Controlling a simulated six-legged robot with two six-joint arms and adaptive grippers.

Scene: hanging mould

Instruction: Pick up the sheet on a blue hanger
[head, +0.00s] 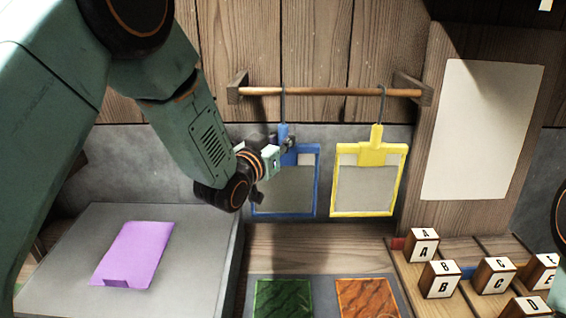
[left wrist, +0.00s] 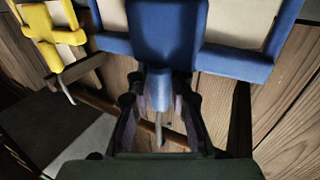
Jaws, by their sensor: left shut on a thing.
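The blue hanger (head: 317,185) hangs by its dark hook from the wooden rod, with a grey sheet (head: 285,192) in its frame. My left gripper (head: 282,142) is at the top of this hanger, shut on its blue neck. In the left wrist view the two dark fingers (left wrist: 158,106) stand either side of the blue neck (left wrist: 158,86), and the broad blue hanger top (left wrist: 165,30) fills the upper middle. The gripper partly hides the hanger's upper left in the head view. My right gripper is not in view.
A yellow hanger (head: 370,152) with a grey sheet hangs close to the right on the wooden rod (head: 330,92). A purple sheet (head: 133,255) lies on the grey block (head: 60,240) at left. Green (head: 284,299) and orange (head: 366,297) panels and lettered blocks (head: 440,280) lie below.

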